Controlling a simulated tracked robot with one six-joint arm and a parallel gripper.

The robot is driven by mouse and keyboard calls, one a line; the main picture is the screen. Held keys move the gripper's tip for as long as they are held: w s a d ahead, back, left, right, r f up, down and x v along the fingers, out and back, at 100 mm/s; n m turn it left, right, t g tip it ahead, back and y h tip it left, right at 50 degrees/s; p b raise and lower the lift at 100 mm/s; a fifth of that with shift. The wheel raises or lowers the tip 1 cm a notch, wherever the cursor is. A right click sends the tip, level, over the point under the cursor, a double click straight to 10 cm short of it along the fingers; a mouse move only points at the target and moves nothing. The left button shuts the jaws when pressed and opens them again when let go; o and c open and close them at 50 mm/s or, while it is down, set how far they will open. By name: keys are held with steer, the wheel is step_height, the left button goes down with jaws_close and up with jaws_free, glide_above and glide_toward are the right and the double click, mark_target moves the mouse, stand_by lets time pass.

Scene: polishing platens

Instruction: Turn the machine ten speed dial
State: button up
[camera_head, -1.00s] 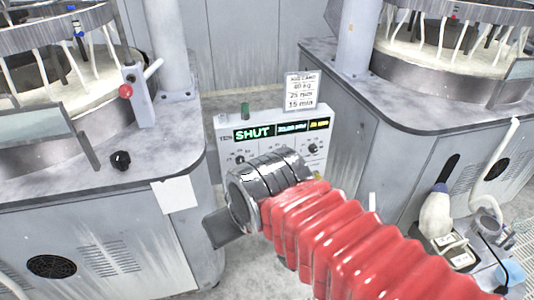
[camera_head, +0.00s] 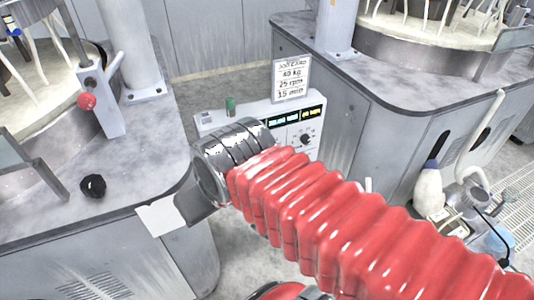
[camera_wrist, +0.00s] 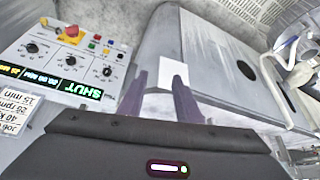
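The control panel (camera_head: 300,108) stands between two grey machines, and my arm hides its left part in the head view. The wrist view shows the panel (camera_wrist: 95,48) upside down, with a green SHUT display (camera_wrist: 76,87). Its knobs are a left dial (camera_wrist: 33,47), a middle dial (camera_wrist: 70,61) and a right dial (camera_wrist: 107,71); their labels are too small to read. One dial (camera_head: 305,139) shows in the head view.
A job card (camera_head: 291,78) above the panel reads 40 kg, 25 rpm, 15 min. A red mushroom button (camera_wrist: 72,32) is on the panel. A red-knobbed lever (camera_head: 88,100) and a black knob (camera_head: 93,186) are on the left machine. A white bottle (camera_head: 428,190) stands at right.

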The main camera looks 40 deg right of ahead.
steer(key=shift+o, duration=1.4)
steer(key=shift+w+d, duration=0.15)
steer(key=shift+o, duration=1.1)
steer(key=w+d+f+m+t+h, duration=0.1)
steer(key=w+d+f, duration=0.3)
steer(key=w+d, duration=0.7)
steer(key=shift+w+d+f+m+t+h, duration=0.15)
steer(key=shift+w+d+m+t+h, duration=0.35)
steer(key=shift+w+h, duration=0.4)
steer(key=w+d+f+t+h, duration=0.1)
steer(key=w+d+f+t, duration=0.1)
steer(key=w+d+f, duration=0.7)
steer(key=s+d+f+m+t, duration=0.2)
steer(key=d+f+t, duration=0.2)
steer(key=d+f, duration=0.5)
steer(key=s+d+f+m+t, duration=0.1)
steer(key=s+f+m, duration=0.1)
steer(key=s+f, duration=0.1)
steer(key=s+d+f+m+t+h, duration=0.1)
steer(key=s+d+f+m+t, duration=0.1)
steer(key=s, duration=0.4)
steer(key=shift+d+f+t, duration=0.3)
steer(key=shift+f, duration=0.2)
steer(key=x, duration=1.3)
steer(key=shift+w+d, duration=0.2)
steer(key=shift+w, duration=0.15)
